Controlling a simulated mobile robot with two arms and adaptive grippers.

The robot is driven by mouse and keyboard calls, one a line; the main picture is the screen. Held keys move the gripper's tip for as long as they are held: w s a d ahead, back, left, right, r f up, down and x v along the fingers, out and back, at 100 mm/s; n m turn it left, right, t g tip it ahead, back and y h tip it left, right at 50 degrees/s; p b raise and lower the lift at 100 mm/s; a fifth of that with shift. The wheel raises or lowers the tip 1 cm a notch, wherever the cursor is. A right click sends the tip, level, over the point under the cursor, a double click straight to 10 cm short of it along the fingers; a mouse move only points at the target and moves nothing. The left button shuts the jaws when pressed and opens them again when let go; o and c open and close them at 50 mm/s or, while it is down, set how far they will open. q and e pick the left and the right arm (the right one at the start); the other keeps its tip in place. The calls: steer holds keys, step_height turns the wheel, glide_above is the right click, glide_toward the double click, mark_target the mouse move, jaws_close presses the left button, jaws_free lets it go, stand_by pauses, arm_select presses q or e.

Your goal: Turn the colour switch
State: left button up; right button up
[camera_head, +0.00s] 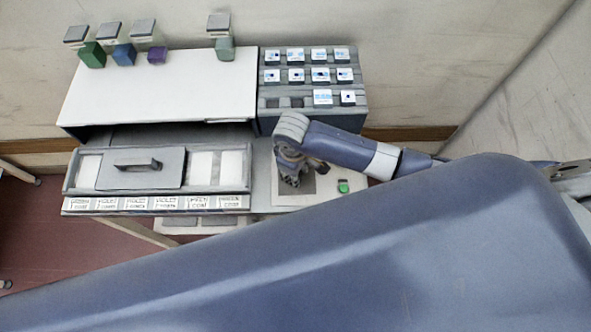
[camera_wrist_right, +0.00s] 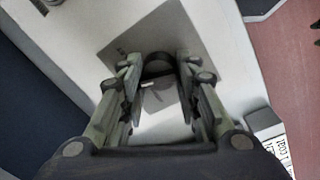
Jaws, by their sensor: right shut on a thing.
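The colour switch (camera_wrist_right: 157,70) shows in the right wrist view as a dark rounded knob on a grey square plate (camera_wrist_right: 118,47). My right gripper (camera_wrist_right: 158,62) has its two fingers on either side of the knob and is shut on it. In the head view my right gripper (camera_head: 291,183) points down at the control panel (camera_head: 320,197), and its fingers and wrist hide the switch. A green button (camera_head: 343,187) sits on the panel to the right of the gripper. My left gripper is not in view.
A white-topped tunnel housing (camera_head: 165,85) stands left, with a handled grey lid (camera_head: 140,168) and labelled strip (camera_head: 155,203) in front. A rack of white blocks (camera_head: 312,110) stands behind the panel. Coloured blocks (camera_head: 123,54) sit along the back. My own blue arm link fills the foreground.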

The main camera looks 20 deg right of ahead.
steer(key=n, duration=0.6)
steer(key=shift+n, duration=0.3)
steer(key=n, duration=0.3)
steer(key=shift+s, duration=0.1)
steer(key=shift+n+y, duration=0.3)
steer(key=shift+n, duration=1.6)
steer(key=shift+s+n, duration=0.1)
steer(key=shift+n, duration=0.2)
steer(key=o, duration=1.1)
steer(key=r, duration=1.2)
steer(key=shift+s+d, duration=0.15)
steer(key=shift+s, duration=0.15)
